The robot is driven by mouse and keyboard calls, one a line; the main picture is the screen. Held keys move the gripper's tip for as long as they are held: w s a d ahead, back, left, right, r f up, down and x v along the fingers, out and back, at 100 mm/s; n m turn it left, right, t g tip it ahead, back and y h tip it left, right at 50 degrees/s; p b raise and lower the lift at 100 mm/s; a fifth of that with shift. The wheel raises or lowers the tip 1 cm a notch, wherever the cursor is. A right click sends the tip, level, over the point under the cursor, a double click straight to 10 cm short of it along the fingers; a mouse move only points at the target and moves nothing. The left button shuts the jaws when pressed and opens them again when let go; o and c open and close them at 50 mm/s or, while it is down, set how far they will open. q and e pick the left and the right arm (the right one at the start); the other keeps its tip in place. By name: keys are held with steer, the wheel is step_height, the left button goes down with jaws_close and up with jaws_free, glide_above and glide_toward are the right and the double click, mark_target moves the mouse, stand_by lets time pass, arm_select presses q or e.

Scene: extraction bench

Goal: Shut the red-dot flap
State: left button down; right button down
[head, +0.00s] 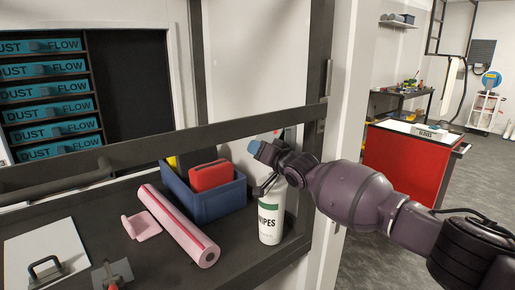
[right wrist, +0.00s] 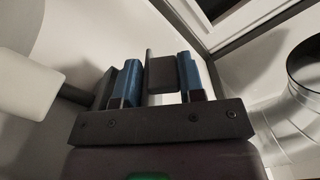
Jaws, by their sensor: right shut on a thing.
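A small red mark (head: 278,133) shows on the pale panel (head: 258,75) behind the dark rail in the head view, just above my right gripper. I cannot tell how far the flap stands open; its edges are partly hidden by the frame and my arm. My right gripper (head: 264,149) is at the rail's right end, above the wipes bottle. In the right wrist view its blue fingers (right wrist: 159,80) are shut on a dark grey block (right wrist: 162,75), which looks like a handle. A thin grey plate stands beside that block. My left gripper is not in view.
A wipes bottle (head: 271,215) stands below my right gripper. A blue bin (head: 215,202) with a red item, a pink roll (head: 180,226) and a white board (head: 42,252) are on the dark bench. A dark rail (head: 160,151) crosses above it. A silver duct (right wrist: 305,75) shows in the wrist view.

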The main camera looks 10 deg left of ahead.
steer(key=shift+w+n, duration=0.1)
steer(key=shift+n, duration=0.3)
steer(key=c, duration=0.9)
jaws_free()
steer(key=shift+o, duration=0.3)
steer(key=shift+f, duration=0.1)
steer(key=shift+b+v, duration=0.3)
steer(key=shift+v, duration=0.55)
steer(key=b+v, duration=0.1)
steer(key=v, duration=0.8)
steer(key=shift+b, duration=0.3)
